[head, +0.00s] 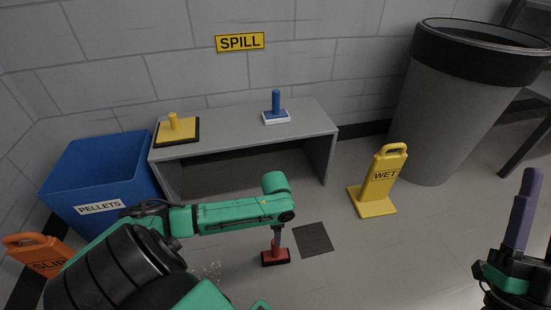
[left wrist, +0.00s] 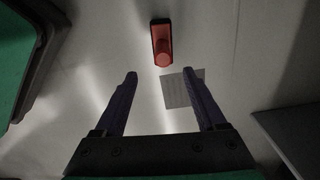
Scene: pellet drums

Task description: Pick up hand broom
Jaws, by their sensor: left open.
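A red hand broom (head: 275,258) with a dark lower edge stands on the floor in front of the grey bench, handle up. In the left wrist view the red broom (left wrist: 161,42) lies just beyond the fingertips, near the middle between them. My left gripper (head: 277,238) is above the broom in the head view and partly hides its handle. In the left wrist view my left gripper (left wrist: 160,76) has its purple fingers apart with nothing between them. My right gripper (head: 524,195) is at the right edge, partly cut off, away from the broom; its opening is unclear.
A dark square grate (head: 313,239) is beside the broom. The grey bench (head: 235,128) holds a yellow-handled tool (head: 176,128) and a blue-handled one (head: 276,105). A blue pellets bin (head: 98,170), orange sign (head: 38,250), yellow wet sign (head: 380,183) and grey drum (head: 445,115) stand around. Pale specks (head: 207,270) lie on the floor.

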